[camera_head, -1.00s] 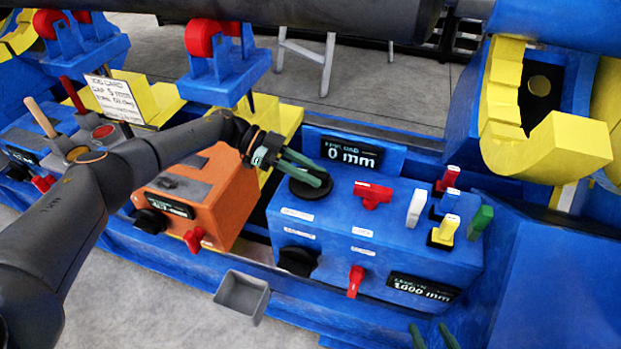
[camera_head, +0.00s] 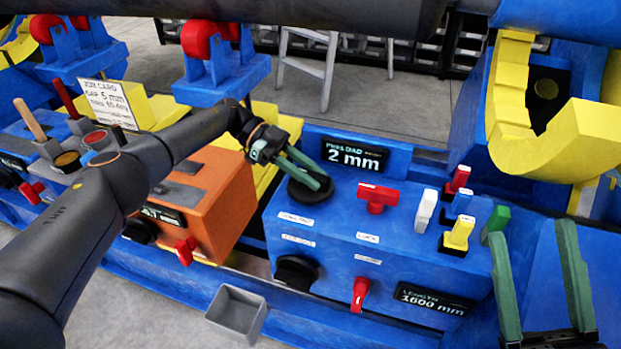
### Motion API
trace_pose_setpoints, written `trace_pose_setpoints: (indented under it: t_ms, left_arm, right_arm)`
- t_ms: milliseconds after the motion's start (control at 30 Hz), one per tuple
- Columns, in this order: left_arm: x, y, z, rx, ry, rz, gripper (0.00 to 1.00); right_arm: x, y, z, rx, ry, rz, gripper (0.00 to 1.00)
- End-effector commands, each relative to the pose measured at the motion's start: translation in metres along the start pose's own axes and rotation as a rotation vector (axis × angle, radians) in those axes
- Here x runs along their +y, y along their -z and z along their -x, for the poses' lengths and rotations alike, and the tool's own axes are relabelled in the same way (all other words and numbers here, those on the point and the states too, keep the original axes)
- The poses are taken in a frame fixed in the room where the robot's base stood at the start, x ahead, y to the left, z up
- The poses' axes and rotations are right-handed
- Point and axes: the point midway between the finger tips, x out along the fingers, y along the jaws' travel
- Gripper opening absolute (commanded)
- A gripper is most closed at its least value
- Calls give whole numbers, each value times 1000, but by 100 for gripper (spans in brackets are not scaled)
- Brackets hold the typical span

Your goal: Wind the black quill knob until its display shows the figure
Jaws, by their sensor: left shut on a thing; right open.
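The round black knob (camera_head: 309,196) on top of the blue console (camera_head: 335,225) is at the centre, partly covered by my gripper. My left gripper (camera_head: 316,181) comes in from the left, its green fingers shut on this knob.
The console also carries a red T-handle (camera_head: 377,197), coloured switches, a lower black knob (camera_head: 296,271), a red lever (camera_head: 360,294) and a 1600 mm display (camera_head: 433,299). An orange box (camera_head: 223,192) stands left. A small grey bin (camera_head: 238,312) is in front.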

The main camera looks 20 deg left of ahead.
Motion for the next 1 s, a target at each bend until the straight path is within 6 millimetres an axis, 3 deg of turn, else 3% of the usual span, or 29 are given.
trace_pose_setpoints:
  t_ms: [633, 667, 900, 1000]
  left_arm:
    - [1, 0, -3, 2, -19, -4, 0]
    - [1, -1, -3, 2, -19, -4, 29]
    - [1, 0, -2, 1, -16, -4, 56]
    - [0, 0, -1, 1, -15, -4, 57]
  right_arm:
    - [-2, -5, 3, -7, -1, -12, 57]
    - [-2, -5, 3, -7, -1, -12, 57]
    - [-2, -5, 3, -8, 0, -12, 57]
    - [-2, -5, 3, -8, 0, -12, 57]
